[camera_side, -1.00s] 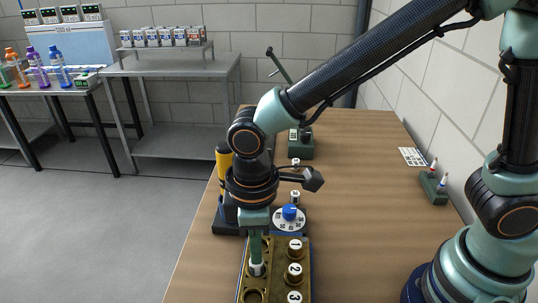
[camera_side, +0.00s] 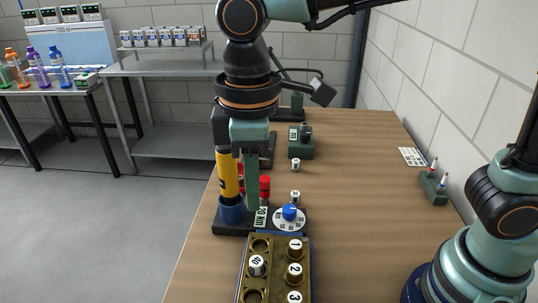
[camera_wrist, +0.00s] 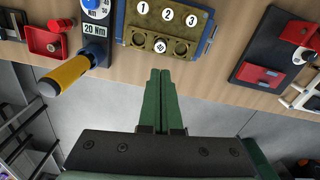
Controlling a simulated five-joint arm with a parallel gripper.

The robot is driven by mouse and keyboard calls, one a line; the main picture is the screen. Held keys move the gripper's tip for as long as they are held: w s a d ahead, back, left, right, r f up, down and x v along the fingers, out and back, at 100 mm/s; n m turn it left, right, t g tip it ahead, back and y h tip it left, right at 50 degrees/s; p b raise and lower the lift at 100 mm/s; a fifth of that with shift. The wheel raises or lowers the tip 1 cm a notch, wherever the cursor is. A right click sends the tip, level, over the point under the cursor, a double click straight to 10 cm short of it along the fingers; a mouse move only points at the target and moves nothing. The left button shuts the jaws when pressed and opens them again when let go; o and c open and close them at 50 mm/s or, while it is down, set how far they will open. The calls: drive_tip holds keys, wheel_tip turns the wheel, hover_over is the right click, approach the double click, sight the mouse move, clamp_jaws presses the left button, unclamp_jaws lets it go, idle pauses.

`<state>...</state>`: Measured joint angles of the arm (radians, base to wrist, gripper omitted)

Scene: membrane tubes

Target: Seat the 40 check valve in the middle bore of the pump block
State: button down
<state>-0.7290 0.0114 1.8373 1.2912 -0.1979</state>
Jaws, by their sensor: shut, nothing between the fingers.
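The pump block (camera_side: 276,275) is a brass block at the front of the bench, with numbered plugs 1, 2 and 3 along one side and a row of bores along the other. It also shows in the wrist view (camera_wrist: 150,31). The white-topped check valve (camera_side: 257,265), its label looking like 40, stands upright in the middle bore, between two empty bores; it also shows in the wrist view (camera_wrist: 160,46). I cannot tell its exact depth. My gripper (camera_side: 252,207) is shut and empty, its green fingers above and behind the block, apart from the valve.
A yellow-handled torque tool (camera_side: 228,175) stands in a blue holder left of my fingers. A blue dial (camera_side: 289,213) and a 20 Nm label (camera_side: 261,218) sit behind the block. Two small white-topped pieces stand farther back (camera_side: 295,165). The bench right of the block is clear.

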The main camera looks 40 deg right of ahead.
sight(256, 260)
drive_tip(key=shift+r, duration=0.8)
wheel_tip(256, 260, down, 14)
drive_tip(key=shift+f, duration=0.15)
drive_tip(key=shift+f, duration=0.3)
idle(0.7)
wheel_tip(256, 260, up, 14)
drive_tip(key=w+d+m+t, duration=0.1)
drive_tip(key=d+m+t, duration=0.4)
drive_tip(key=d, duration=1.9)
drive_tip(key=m, duration=0.5)
drive_tip(key=shift+w+d+f+m+t, duration=0.15)
drive_tip(key=shift+d+f+m+t, duration=0.05)
drive_tip(key=shift+f+m+t, duration=0.1)
